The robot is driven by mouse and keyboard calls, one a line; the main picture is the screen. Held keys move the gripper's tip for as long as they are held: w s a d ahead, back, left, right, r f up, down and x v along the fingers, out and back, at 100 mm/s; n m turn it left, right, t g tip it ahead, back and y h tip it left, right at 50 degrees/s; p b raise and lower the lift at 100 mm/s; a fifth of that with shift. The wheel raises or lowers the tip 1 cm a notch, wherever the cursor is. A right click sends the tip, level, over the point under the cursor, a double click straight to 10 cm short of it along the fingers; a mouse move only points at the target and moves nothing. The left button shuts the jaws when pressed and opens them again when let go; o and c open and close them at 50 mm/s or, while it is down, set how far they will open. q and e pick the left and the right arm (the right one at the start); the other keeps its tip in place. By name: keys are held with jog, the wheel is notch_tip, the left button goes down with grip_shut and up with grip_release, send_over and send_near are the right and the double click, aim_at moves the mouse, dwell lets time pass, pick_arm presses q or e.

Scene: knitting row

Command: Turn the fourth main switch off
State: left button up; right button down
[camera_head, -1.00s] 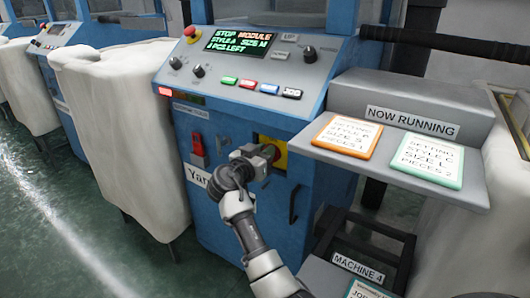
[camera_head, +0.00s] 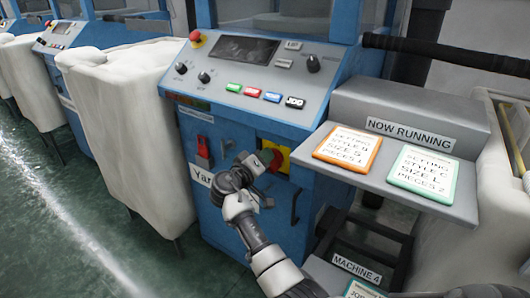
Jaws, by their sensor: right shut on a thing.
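The main switch is a red knob on a yellow plate (camera_head: 284,151) on the front of the blue machine (camera_head: 225,225), low and right of centre. The display (camera_head: 244,49) on this machine is dark. My left gripper is not in view.
A red switch-like part (camera_head: 203,150) sits left on the same panel. Coloured buttons and an emergency stop (camera_head: 196,38) are above. A grey shelf (camera_head: 455,206) with an orange card (camera_head: 347,148) and a green card (camera_head: 423,172) juts out at right. A white fabric-covered bin (camera_head: 125,130) stands at left.

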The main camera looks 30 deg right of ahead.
jog(key=n+p, duration=0.1)
jog(key=n, duration=0.2)
jog(key=shift+w+f+p, duration=0.1)
jog(key=shift+w+p, duration=0.05)
jog(key=shift+p, duration=0.2)
jog(key=n+p, duration=0.1)
jog(key=n, duration=0.1)
jog(key=f+n+p, duration=0.1)
jog(key=n, duration=0.1)
jog(key=shift+w+a+n+p, duration=0.1)
jog(key=shift+n+p, duration=0.2)
jog(key=shift+p, duration=0.1)
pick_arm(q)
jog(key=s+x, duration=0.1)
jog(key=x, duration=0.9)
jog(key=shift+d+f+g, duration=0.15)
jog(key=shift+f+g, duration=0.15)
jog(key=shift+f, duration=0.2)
pick_arm(e)
jog(key=shift+f+n, duration=0.1)
jog(key=shift+n, duration=0.3)
jog(key=c, duration=1.1)
grip_release()
jog(key=shift+o, duration=0.2)
jog(key=shift+a, duration=0.1)
